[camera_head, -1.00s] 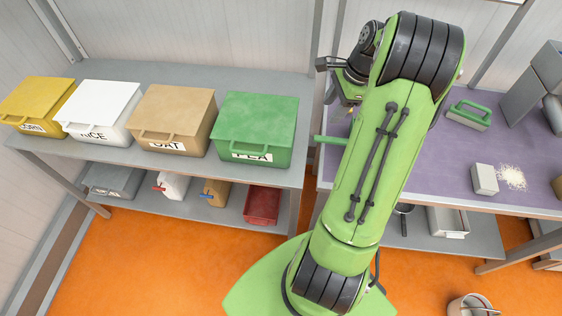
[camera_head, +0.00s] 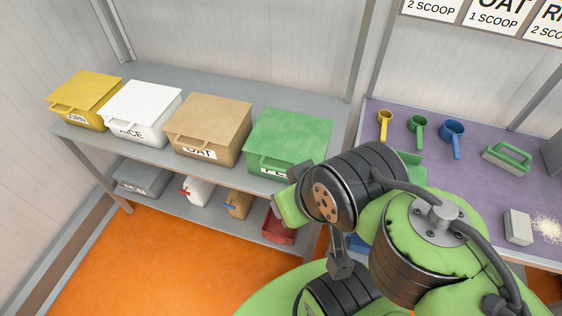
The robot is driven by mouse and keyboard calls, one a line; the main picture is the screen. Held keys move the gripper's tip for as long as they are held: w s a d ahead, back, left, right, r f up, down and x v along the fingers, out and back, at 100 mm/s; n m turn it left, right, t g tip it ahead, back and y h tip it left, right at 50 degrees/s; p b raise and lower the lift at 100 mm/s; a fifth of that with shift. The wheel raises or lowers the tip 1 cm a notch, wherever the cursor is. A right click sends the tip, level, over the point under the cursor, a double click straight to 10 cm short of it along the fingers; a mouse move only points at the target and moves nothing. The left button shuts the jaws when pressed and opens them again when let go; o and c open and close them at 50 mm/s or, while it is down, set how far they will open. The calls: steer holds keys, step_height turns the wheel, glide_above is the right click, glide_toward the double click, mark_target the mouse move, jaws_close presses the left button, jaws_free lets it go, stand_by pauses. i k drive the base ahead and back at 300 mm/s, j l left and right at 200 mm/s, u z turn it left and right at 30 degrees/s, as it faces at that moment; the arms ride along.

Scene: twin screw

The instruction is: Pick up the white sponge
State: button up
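A pale, whitish block (camera_head: 517,228), which looks like the white sponge, stands on the purple table top at the right. Loose white grains (camera_head: 547,229) lie on the table just to its right. My arm is folded in the lower middle of the view, left of the block and well apart from it. A dark part at the end of my wrist (camera_head: 340,258) points downward, and it may belong to my gripper. The fingertips cannot be made out, so whether they are open or hold anything is hidden.
Yellow, white, tan and green bins (camera_head: 290,140) line the left shelf. Yellow, green and blue scoops (camera_head: 452,133) and a green-handled brush-like tool (camera_head: 507,158) lie on the purple table (camera_head: 470,185). A rack post (camera_head: 372,60) stands between shelf and table.

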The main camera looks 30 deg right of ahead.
mark_target(518, 229)
steer(key=z, duration=1)
steer(key=k+l+z, duration=0.1)
steer(key=z, duration=0.9)
steer(key=l+z, duration=0.1)
steer(key=z, duration=0.9)
